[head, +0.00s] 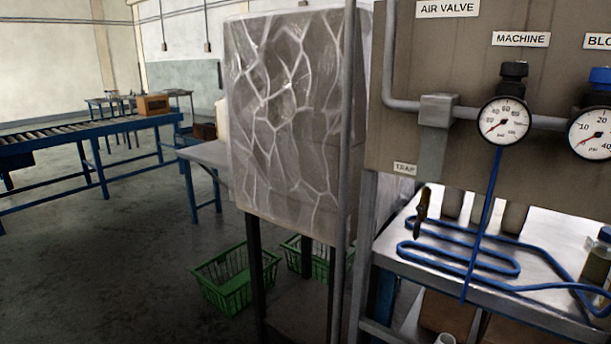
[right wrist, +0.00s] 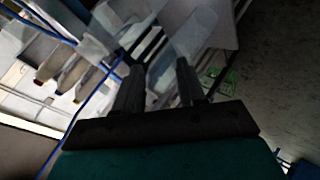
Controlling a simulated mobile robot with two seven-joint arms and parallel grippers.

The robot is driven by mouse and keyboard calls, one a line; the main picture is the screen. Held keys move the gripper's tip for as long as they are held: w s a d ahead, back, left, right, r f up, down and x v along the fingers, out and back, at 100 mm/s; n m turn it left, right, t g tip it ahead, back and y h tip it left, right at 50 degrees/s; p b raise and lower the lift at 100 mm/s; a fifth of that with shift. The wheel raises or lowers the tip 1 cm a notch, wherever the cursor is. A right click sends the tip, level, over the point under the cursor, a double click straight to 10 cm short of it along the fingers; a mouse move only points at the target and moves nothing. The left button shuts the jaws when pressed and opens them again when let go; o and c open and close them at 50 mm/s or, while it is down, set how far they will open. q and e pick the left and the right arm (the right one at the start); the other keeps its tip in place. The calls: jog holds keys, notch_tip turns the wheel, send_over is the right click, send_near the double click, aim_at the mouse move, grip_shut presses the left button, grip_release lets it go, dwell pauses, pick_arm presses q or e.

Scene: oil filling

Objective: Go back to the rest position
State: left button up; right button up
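My right gripper (right wrist: 160,68) shows in the right wrist view. Its two dark fingers are spread apart, with a clear gap between them, so it is open. I see nothing clearly held between the fingers; the area beyond the tips is blurred. Neither gripper shows in the head view, and my left gripper is in no view.
A metal worktable (head: 400,255) with a coiled blue hose (head: 470,262) stands at right, under a panel with gauges (head: 503,119). A wrapped box-like unit (head: 285,120) stands in the middle. A green basket (head: 225,283) is on the floor. Open floor (head: 90,270) lies left.

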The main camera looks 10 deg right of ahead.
jog(key=s+a+f+m+g+y, duration=0.35)
jog(key=s+a+g+y, duration=0.35)
jog(key=a, duration=0.6)
pick_arm(q)
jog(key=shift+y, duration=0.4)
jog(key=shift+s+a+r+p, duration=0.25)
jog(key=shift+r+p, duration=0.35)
jog(key=shift+p, duration=0.4)
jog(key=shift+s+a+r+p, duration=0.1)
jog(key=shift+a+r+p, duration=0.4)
jog(key=shift+p, duration=0.55)
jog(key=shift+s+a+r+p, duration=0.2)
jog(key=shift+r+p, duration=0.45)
jog(key=shift+p, duration=0.35)
pick_arm(e)
jog(key=w+a+f+t, duration=0.2)
jog(key=w+f+t, duration=0.1)
jog(key=w+t, duration=0.4)
jog(key=shift+f+n+t+y, duration=0.3)
jog(key=shift+n+t, duration=0.15)
jog(key=shift+t, duration=0.85)
